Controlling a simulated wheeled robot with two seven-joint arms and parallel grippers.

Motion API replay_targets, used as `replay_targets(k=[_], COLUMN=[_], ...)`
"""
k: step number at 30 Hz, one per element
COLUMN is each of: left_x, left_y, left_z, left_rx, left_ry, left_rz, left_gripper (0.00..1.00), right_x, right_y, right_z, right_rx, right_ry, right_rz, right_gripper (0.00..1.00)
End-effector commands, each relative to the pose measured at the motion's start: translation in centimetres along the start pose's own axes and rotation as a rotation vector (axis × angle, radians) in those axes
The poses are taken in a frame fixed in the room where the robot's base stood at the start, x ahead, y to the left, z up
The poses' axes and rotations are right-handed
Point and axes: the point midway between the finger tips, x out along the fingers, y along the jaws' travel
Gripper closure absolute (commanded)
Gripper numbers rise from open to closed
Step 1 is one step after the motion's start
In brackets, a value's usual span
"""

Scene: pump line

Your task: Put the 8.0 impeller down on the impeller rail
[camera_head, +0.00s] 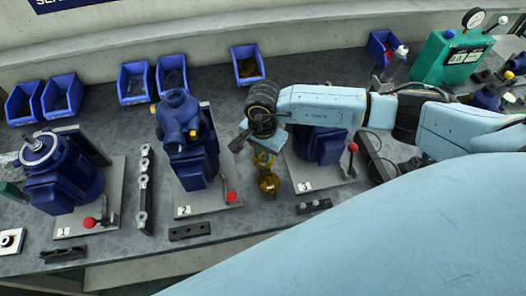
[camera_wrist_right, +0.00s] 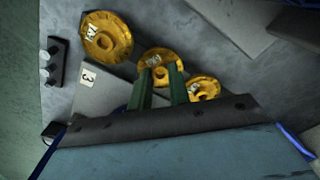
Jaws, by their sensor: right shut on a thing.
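My right gripper (camera_head: 262,150) points down at the bench between pump stations 2 and 3. In the right wrist view its green fingers (camera_wrist_right: 160,88) are shut on a yellow-brass impeller (camera_wrist_right: 160,62) with a white label too small to read. Another brass impeller (camera_wrist_right: 107,38) lies to its upper left and a third (camera_wrist_right: 203,88) to its lower right, partly behind a finger. In the head view a brass impeller (camera_head: 269,184) shows just below the gripper. I cannot clearly make out the impeller rail under them, nor whether the held impeller touches it. My left gripper is not in view.
Pump 2 (camera_head: 185,135) stands left of the gripper and pump 3 (camera_head: 318,145) close on its right, partly behind my arm. A red-knobbed lever (camera_head: 352,148) rises by pump 3. A strip with several rings (camera_head: 143,190) lies left of pump 2. Blue bins (camera_head: 247,65) line the back.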

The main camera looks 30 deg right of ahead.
Motion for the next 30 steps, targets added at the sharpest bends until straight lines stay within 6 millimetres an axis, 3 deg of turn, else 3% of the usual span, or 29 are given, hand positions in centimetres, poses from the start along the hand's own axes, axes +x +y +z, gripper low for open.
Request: replay_targets(k=[9,10,16,30], left_x=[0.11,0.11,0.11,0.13], left_y=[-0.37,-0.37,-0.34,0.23], left_z=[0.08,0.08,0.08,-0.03], left_rx=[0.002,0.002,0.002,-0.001], left_ry=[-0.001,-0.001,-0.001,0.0], left_rz=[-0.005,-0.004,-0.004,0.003], left_gripper=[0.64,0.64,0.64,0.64], right_x=[0.06,0.06,0.07,0.09], right_y=[-0.02,-0.02,-0.02,0.0], right_z=[-0.01,-0.01,-0.01,0.0], right_rx=[0.0,0.0,0.0,0.0], right_ry=[0.0,0.0,0.0,0.0], right_rz=[-0.001,-0.001,-0.001,0.0], right_gripper=[1.0,0.8,0.56,0.56])
